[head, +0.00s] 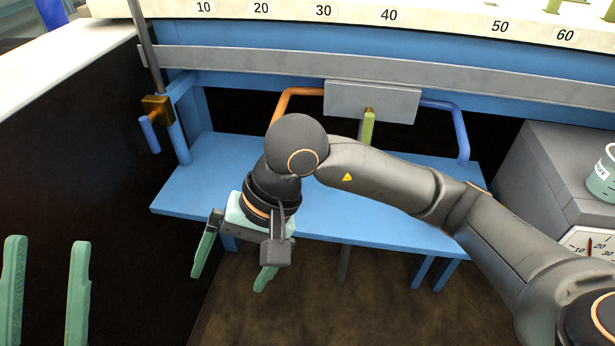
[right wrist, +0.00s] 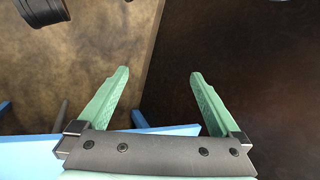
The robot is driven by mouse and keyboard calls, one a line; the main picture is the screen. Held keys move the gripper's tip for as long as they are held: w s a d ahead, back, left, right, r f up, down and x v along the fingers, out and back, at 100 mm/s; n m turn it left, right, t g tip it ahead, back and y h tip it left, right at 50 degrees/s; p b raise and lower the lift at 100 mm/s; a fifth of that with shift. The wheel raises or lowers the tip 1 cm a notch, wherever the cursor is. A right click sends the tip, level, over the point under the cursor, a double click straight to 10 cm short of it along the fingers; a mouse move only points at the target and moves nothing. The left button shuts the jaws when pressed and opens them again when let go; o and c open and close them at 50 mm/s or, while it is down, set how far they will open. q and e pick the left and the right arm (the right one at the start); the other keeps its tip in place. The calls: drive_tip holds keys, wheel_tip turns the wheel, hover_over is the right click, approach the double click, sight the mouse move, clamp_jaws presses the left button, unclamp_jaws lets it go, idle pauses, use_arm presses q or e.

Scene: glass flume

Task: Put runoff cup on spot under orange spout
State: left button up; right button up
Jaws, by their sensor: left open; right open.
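A teal and white cup (head: 603,178), apparently the runoff cup, stands on a grey block at the right edge, partly cut off. The orange spout (head: 297,92) bends down left of the grey box. Its lower end and the spot under it are hidden behind my right arm or cannot be made out. My right gripper (head: 229,280) is open and empty, fingers down, over the front left edge of the blue bench, far from the cup. In the right wrist view, nothing is between its fingers (right wrist: 159,73). My left gripper (head: 47,242) is open and empty at lower left.
The blue bench (head: 195,172) has bare top on its left. A blue spout (head: 455,120) and a green lever (head: 368,128) on the grey box (head: 372,100) are behind my right arm. The grey block (head: 555,160) has a dial in front.

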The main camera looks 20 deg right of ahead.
drive_tip(key=s+a+r+m+g+y, duration=0.3)
drive_tip(key=s+a+g+y, duration=0.2)
drive_tip(key=s, duration=0.5)
drive_tip(key=s+r+m+g+y, duration=0.45)
drive_tip(key=r+m+y, duration=0.35)
drive_tip(key=r, duration=0.2)
drive_tip(key=w+d+r+m+t+y, duration=0.2)
drive_tip(key=d+r+m+t+y, duration=0.15)
drive_tip(key=m+t, duration=0.45)
drive_tip(key=w+d+r+m+t+y, duration=0.3)
drive_tip(key=d+m+t+y, duration=0.15)
drive_tip(key=m, duration=0.65)
drive_tip(key=w+d+f+m+t+h, duration=0.2)
drive_tip(key=m+t+h, duration=0.4)
drive_tip(key=m+t, duration=0.3)
drive_tip(key=w+d+f+m+t+h, duration=0.1)
drive_tip(key=w+d+m+t+h, duration=0.2)
drive_tip(key=m+t, duration=0.7)
drive_tip(key=d+m+h, duration=0.2)
drive_tip(key=m, duration=0.4)
drive_tip(key=shift+w+d+f+m+h, duration=0.15)
drive_tip(key=shift+w+f+m+h, duration=0.15)
drive_tip(key=shift+f+h, duration=0.1)
